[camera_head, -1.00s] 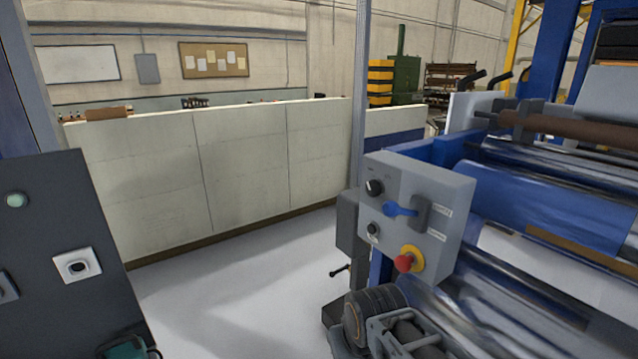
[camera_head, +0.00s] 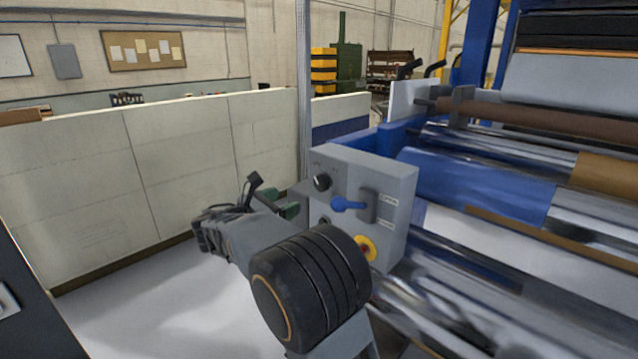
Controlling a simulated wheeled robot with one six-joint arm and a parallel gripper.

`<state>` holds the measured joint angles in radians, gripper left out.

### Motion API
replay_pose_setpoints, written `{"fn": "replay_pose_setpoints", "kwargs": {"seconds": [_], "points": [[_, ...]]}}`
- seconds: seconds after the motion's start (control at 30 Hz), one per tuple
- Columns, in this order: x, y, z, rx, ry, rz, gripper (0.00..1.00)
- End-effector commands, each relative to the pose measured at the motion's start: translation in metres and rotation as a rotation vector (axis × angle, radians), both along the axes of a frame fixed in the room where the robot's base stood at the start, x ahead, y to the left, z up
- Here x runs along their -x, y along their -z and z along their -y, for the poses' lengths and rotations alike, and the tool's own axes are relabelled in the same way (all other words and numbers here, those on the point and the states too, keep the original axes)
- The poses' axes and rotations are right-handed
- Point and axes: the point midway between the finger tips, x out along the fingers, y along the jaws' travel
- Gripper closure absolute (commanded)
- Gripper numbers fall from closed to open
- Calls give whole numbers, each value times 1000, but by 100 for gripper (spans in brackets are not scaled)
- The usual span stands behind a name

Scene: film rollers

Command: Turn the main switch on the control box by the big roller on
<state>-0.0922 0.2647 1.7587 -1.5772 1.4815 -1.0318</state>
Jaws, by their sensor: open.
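The grey control box (camera_head: 386,170) is mounted beside the big roller machine. On its front are a black knob (camera_head: 322,181) at upper left and a blue lever (camera_head: 348,204) lying sideways beside a dark block (camera_head: 369,205). The small labels are unreadable, so I cannot tell which one is the main switch. A yellow-ringed stop button (camera_head: 367,248) shows at lower right, partly hidden by my arm, as is the lower knob. My gripper (camera_head: 292,205), with green fingers, is open and empty at the box's left edge. Contact cannot be told.
My own arm crosses in front of the box's lower part. The machine's shiny rollers (camera_head: 480,160) lie right of the box. A pale low wall (camera_head: 180,150) and a metal post (camera_head: 304,90) stand behind. A dark panel (camera_head: 30,300) is at lower left, with clear floor between.

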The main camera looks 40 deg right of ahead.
Motion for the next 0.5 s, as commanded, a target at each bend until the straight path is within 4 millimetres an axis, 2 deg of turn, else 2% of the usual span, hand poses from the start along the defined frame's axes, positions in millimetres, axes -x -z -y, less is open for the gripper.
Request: {"fn": "replay_pose_setpoints", "kwargs": {"seconds": [0.17,0.5], "points": [[-8,-5,19,42,0,-22,20],[-19,-6,84,39,0,-20,20]]}}
